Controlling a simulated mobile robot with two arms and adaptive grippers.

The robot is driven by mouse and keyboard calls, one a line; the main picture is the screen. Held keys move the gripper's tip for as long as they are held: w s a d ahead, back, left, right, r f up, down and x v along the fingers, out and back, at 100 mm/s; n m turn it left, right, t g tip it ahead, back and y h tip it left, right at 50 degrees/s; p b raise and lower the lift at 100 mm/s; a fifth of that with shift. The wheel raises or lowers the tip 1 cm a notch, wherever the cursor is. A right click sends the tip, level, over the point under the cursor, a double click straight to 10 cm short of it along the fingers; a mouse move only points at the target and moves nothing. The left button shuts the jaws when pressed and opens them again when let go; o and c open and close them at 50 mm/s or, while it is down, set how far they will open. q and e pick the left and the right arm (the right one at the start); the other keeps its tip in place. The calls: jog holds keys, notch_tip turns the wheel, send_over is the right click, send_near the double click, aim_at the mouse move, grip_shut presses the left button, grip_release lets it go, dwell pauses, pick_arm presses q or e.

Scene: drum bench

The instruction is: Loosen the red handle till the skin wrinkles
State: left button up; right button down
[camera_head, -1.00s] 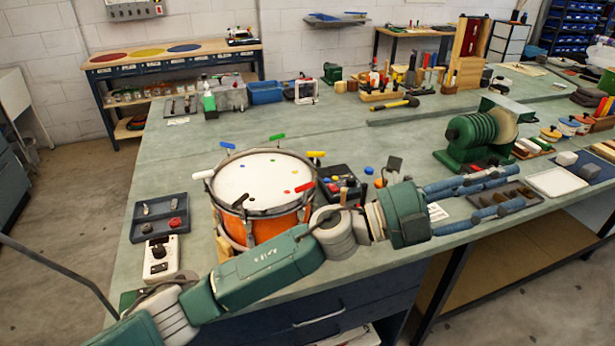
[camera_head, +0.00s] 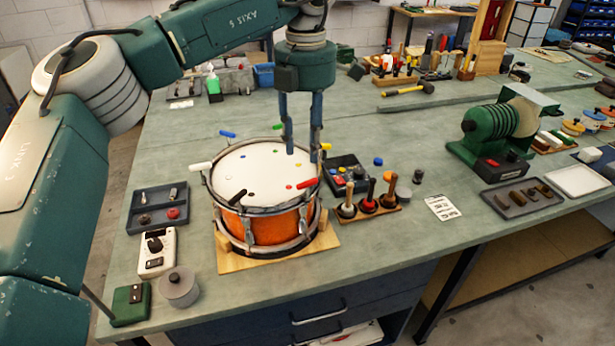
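The drum (camera_head: 268,225) has an orange shell and stands on a wooden board (camera_head: 236,262). Its white skin (camera_head: 250,180) carries small coloured dots and looks smooth. The red handle (camera_head: 306,183) sits at the rim's right front. White (camera_head: 201,166), blue (camera_head: 228,134) and yellow (camera_head: 325,146) handles stand around the rim; a green one is partly hidden by a finger. My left gripper (camera_head: 303,152) points down over the drum's right back part, above the red handle in the picture. Its two blue fingers are apart with nothing between them. My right gripper is out of view.
On the left are a dark tray (camera_head: 158,208), a white meter (camera_head: 157,252) and a grey cylinder (camera_head: 178,287). A green machine (camera_head: 500,135) stands further right.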

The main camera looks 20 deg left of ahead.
aim_at(307, 180)
pick_arm(q)
notch_tip(307, 180, down, 10)
jog(key=shift+r+p, duration=0.1)
jog(key=shift+p, duration=0.85)
jog(key=shift+d, duration=0.1)
grip_shut()
